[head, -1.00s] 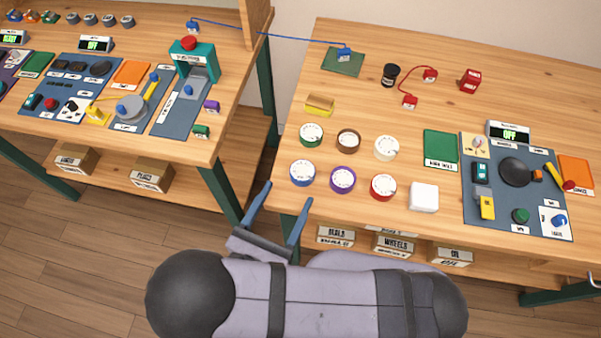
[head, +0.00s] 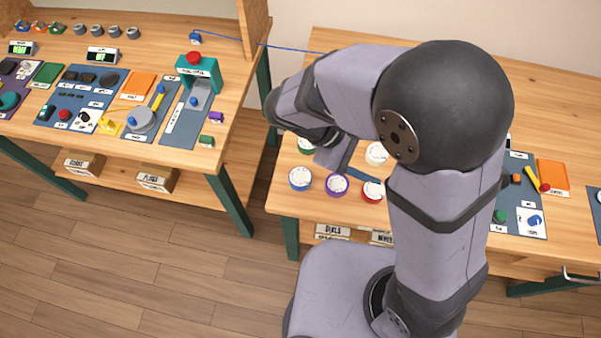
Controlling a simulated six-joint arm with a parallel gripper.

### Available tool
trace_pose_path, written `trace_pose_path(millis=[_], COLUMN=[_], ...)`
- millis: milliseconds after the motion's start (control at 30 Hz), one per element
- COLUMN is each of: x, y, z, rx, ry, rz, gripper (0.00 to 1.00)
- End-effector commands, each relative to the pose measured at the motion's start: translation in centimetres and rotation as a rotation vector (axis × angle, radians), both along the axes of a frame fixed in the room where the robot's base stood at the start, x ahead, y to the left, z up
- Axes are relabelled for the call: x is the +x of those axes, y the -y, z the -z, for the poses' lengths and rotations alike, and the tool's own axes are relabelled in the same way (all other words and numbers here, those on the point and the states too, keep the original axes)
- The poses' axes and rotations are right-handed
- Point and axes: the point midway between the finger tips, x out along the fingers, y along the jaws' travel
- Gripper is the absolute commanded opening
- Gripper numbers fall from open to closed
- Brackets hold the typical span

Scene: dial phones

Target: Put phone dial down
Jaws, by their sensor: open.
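Several round dials with pale faces sit on the right table: a blue-rimmed dial (head: 300,179), a purple-rimmed dial (head: 337,185), a red-rimmed dial (head: 371,191), a cream dial (head: 377,153) and a green-rimmed dial (head: 305,146). My gripper (head: 362,172) is open, with its blue fingers over the dials, close to the purple and red ones. I cannot tell its height above them. The brown-rimmed dial is hidden by my arm, as is the table area behind it.
On the right table, a yellow and red handset-like tool (head: 537,179) and an orange pad (head: 554,174) show right of my arm. The left table (head: 226,110) holds phone parts and a teal press (head: 198,68). Boxes (head: 333,232) sit on the shelf below.

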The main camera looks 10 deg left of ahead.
Motion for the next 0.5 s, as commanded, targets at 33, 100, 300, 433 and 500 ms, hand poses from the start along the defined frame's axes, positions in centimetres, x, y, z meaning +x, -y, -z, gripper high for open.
trace_pose_path(millis=[33,100,300,433,500], x=[-0.5,-1.5,-3.4,-3.0,-2.5], y=[-0.9,-3.1,-10.7,-14.8,-16.1], z=[0.5,1.8,5.6,6.4,6.4], rx=[0.095,0.233,0.603,0.777,0.835], ry=[0.035,0.083,0.228,0.329,0.373], rz=[0.072,0.178,0.607,0.884,0.988], gripper=[0.68,0.68,0.68,0.68,0.68])
